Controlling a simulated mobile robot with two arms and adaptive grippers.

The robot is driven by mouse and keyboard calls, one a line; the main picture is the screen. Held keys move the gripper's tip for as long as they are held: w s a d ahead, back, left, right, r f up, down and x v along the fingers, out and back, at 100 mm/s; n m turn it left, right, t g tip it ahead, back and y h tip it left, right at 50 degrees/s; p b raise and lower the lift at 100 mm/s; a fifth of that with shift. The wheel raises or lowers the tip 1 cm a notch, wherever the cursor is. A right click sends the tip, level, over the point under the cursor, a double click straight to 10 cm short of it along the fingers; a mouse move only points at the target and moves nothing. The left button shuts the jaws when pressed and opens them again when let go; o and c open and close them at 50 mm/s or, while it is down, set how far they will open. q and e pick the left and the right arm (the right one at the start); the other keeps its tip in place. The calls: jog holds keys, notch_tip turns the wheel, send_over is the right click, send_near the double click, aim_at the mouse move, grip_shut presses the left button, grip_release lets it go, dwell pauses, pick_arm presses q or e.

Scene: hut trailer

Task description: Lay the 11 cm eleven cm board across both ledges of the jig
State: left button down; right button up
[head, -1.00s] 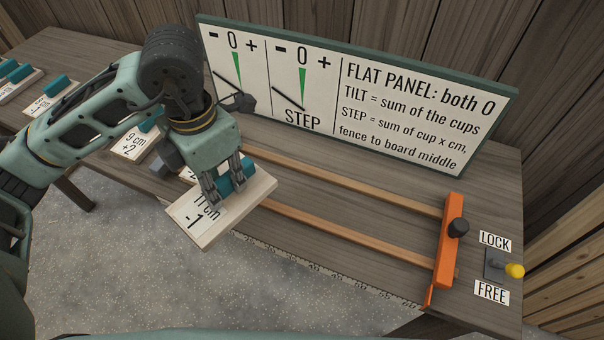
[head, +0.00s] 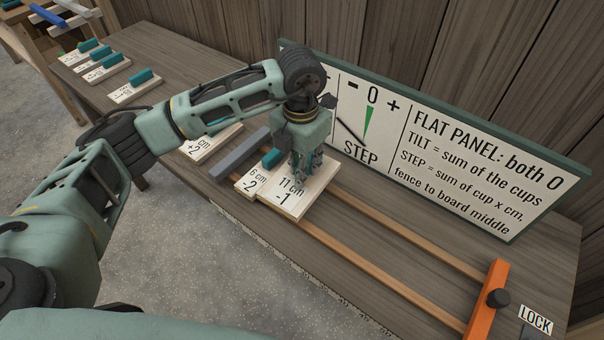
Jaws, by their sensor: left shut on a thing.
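The 11 cm board (head: 286,204), pale wood marked "-1", is under my left gripper (head: 304,178), which is shut on its handle, mostly hidden by the fingers. The board lies over the jig's two ledges, the front rail (head: 355,262) and the back rail (head: 405,233), close beside the 6 cm board (head: 250,184) marked "-2". I cannot tell whether it rests on the rails or hovers just above. The 6 cm board, with a teal handle, sits between it and a grey bar (head: 238,153). My right gripper is not in view.
The orange fence (head: 487,302) with a black knob stands at the rails' right end. The rails between are clear. A sign panel (head: 480,170) stands behind; its STEP needle points left of the green mark. Several other boards (head: 135,88) lie at left.

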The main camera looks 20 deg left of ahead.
pick_arm(q)
notch_tip(320, 180, down, 3)
jog(key=shift+p, duration=0.75)
jog(key=shift+f, duration=0.55)
jog(key=shift+f, duration=0.1)
jog(key=c, duration=1.6)
grip_release()
